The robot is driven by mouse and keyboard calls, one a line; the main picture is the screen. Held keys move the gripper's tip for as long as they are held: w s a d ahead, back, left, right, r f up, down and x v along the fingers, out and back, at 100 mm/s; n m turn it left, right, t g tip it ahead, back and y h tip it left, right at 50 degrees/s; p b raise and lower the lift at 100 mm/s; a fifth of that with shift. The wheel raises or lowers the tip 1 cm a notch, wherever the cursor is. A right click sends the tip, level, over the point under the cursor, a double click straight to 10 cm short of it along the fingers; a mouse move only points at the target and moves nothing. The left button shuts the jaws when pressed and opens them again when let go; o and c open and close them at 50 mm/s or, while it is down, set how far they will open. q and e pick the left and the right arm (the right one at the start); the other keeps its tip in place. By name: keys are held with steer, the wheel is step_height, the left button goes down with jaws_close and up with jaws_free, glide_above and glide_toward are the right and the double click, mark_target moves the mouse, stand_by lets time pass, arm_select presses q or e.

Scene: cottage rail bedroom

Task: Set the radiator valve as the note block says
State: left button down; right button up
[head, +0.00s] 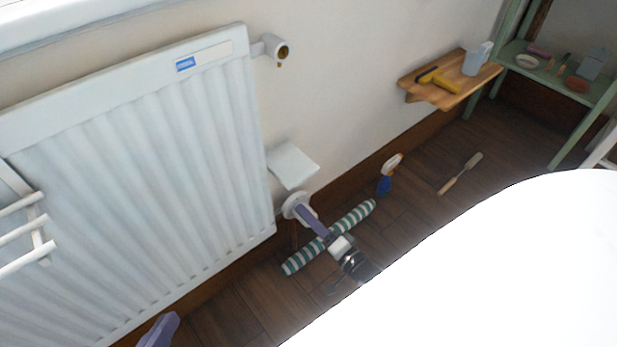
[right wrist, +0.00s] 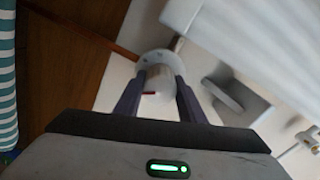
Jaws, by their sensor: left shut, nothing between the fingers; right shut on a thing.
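The white round radiator valve (head: 291,203) sits low beside the radiator's right end. In the right wrist view the valve knob (right wrist: 156,80) is between my fingers, with a small red mark on its near side. My right gripper (head: 303,210) is shut on it; its fingers (right wrist: 155,90) touch both sides. Any scale on the valve is too blurred to read. A white slab (head: 293,165) projects from the wall above the valve; I cannot tell whether it is the note block, and no writing shows. My left gripper (head: 160,330) is at the bottom edge, shut and empty.
The white radiator (head: 140,150) fills the left, with a towel rail (head: 25,235) on it. A striped roll (head: 350,222) lies under my right arm. A spray bottle (head: 388,175) and a brush (head: 460,174) are on the floor. A wooden shelf (head: 470,90) is farther right.

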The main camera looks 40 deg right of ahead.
steer(key=m, duration=0.5)
steer(key=shift+m, duration=2.4)
steer(key=o, duration=1)
steer(key=shift+o, duration=0.2)
steer(key=shift+s, duration=0.15)
